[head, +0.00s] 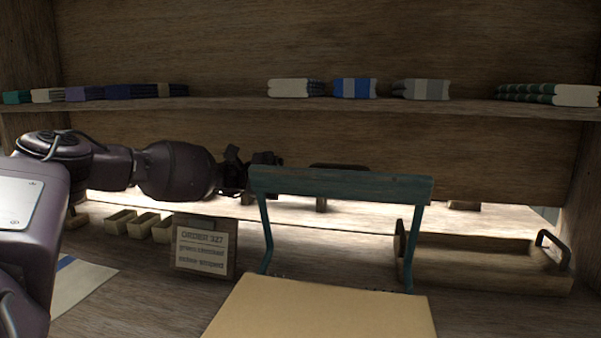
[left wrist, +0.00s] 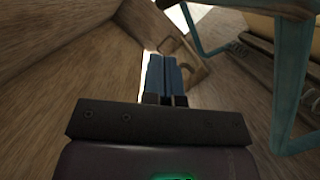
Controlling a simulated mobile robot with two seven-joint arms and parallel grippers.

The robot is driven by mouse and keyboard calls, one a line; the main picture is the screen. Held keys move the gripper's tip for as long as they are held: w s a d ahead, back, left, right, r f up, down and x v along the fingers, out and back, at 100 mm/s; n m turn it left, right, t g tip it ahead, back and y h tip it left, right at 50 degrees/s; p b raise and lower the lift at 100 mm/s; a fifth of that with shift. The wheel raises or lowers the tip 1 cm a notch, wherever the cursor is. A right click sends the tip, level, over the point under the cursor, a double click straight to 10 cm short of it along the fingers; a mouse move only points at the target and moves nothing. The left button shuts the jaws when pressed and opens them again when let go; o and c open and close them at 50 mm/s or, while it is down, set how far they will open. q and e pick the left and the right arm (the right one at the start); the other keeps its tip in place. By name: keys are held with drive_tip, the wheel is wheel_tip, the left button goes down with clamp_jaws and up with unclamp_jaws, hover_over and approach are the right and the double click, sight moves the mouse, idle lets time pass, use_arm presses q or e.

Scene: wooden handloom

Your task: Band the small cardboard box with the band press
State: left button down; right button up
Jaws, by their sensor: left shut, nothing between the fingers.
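The band press shows as a teal frame in the head view, with a level top bar (head: 340,185) on two legs. Part of its teal frame crosses the right side of the left wrist view (left wrist: 290,85). A tan cardboard box (head: 320,310) lies at the bottom of the head view, in front of the press legs. Its near part is cut off by the picture edge. My left gripper (head: 266,165) is shut and empty, beside the left end of the top bar. Whether it touches the bar cannot be told. My right gripper is not in view.
An order sign (head: 203,248) stands left of the press, with several small open boxes (head: 140,224) behind it. A wooden tray (head: 485,270) with dark handles stands at the right. Folded cloths (head: 355,88) lie on the shelf (head: 230,104) above. A striped sheet (head: 80,283) lies at left.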

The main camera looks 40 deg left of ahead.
use_arm(q)
drive_tip(key=shift+s+d+r, duration=0.2)
drive_tip(key=shift+d+r, duration=0.15)
drive_tip(key=shift+d, duration=0.3)
drive_tip(key=shift+s+d+r, duration=0.25)
drive_tip(key=shift+d+r, duration=0.05)
drive_tip(key=shift+d, duration=0.35)
drive_tip(key=shift+s+d+r, duration=0.2)
drive_tip(key=shift+d+r, duration=0.15)
drive_tip(key=shift+d, duration=0.3)
